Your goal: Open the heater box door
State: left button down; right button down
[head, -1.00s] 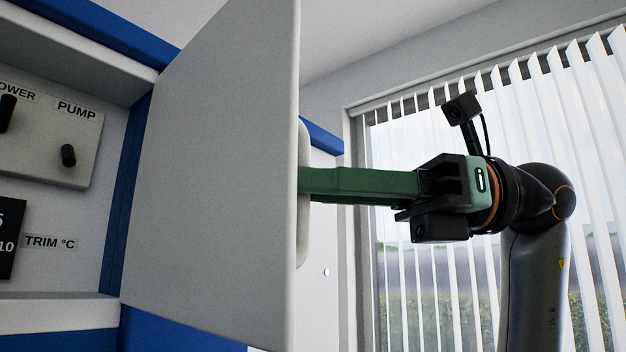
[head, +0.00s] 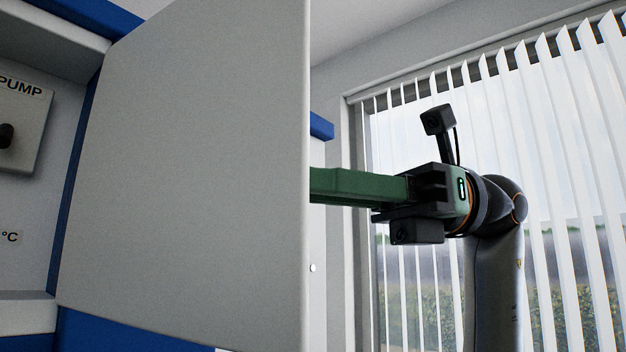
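The heater box door (head: 190,170) is a grey panel, swung wide open, its inner face filling the left middle of the head view. The open heater box (head: 25,205) shows at the far left, with its pump knob panel inside. My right gripper comes in from the right, and its green fingers (head: 358,186) reach behind the door's free edge. The fingertips and the door handle are hidden behind the door, so I cannot tell whether the fingers hold the handle. My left gripper is not in view.
The blue frame (head: 75,175) of the box runs along the hinge side. A window with white vertical blinds (head: 560,130) stands behind my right arm. The space between the door edge and the window looks free.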

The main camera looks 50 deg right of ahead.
jog(key=shift+d+r, duration=0.15)
jog(key=shift+d, duration=0.05)
dwell(0.3)
jog(key=c, duration=0.8)
grip_release()
jog(key=v, duration=1.2)
jog(key=shift+d, duration=0.25)
